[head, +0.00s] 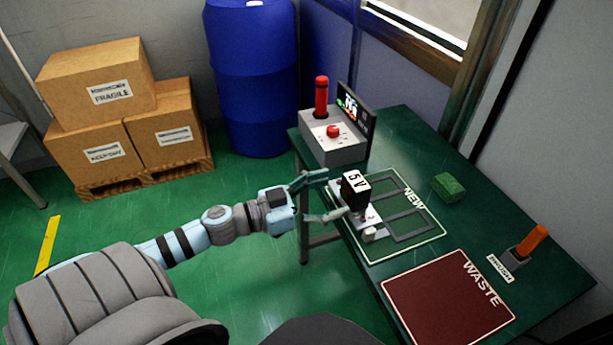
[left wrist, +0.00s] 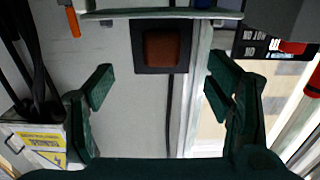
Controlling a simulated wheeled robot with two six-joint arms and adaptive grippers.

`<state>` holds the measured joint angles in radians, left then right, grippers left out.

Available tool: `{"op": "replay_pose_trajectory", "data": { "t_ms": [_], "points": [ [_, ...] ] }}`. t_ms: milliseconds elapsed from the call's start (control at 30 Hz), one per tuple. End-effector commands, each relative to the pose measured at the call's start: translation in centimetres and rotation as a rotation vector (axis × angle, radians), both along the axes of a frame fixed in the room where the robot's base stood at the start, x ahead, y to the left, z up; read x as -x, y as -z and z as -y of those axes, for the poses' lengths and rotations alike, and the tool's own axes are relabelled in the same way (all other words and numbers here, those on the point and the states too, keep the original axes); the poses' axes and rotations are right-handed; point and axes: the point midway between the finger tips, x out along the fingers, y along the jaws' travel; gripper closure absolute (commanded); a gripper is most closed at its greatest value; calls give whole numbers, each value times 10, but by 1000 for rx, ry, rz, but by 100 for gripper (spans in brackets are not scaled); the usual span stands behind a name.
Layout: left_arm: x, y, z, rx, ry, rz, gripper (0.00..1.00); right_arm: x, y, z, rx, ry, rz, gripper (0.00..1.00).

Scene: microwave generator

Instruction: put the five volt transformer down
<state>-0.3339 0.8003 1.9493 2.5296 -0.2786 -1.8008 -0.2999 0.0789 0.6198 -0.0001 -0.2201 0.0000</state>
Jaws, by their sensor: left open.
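The five volt transformer (head: 356,188) is a black block with a white "5 V" label. In the head view it sits at the left side of the NEW area (head: 432,236), above light grey parts on the table. My left gripper (head: 331,197) is open just to its left, fingers spread and pointing at it. Whether a finger touches it I cannot tell. In the left wrist view the open fingers (left wrist: 157,88) have nothing clearly gripped between them. A grey surface with a black-framed reddish-brown square (left wrist: 162,47) lies beyond. My right gripper is not in view.
A red WASTE area (head: 440,305) lies empty at the front of the green table. A grey box with a red handle and button (head: 334,140) stands at the back. A green block (head: 448,187) and an orange-handled brush (head: 525,248) are on the right. Empty grey square frames lie in NEW.

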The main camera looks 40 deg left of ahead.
Motion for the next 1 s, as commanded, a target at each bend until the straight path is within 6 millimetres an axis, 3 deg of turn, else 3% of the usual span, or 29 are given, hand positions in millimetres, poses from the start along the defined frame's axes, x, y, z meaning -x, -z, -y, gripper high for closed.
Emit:
{"op": "replay_pose_trajectory", "data": {
  "t_ms": [33,100,300,467,767,867,967,1000],
  "points": [
    [4,-12,-5,8,-6,-14,27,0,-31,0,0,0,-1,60],
    [13,-16,-9,10,-4,-15,27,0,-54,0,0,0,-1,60],
    [36,-15,-24,11,-11,-4,27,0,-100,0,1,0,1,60],
    [47,-10,-30,10,-12,1,27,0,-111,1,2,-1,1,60],
    [49,-3,-30,9,-11,-3,27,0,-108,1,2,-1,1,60],
    [54,28,-30,-13,-15,-95,27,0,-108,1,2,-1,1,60],
    [78,112,-33,-62,-49,-357,27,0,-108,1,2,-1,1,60],
    [98,158,-36,-88,-83,-505,27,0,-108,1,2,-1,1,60]
  ]
}}
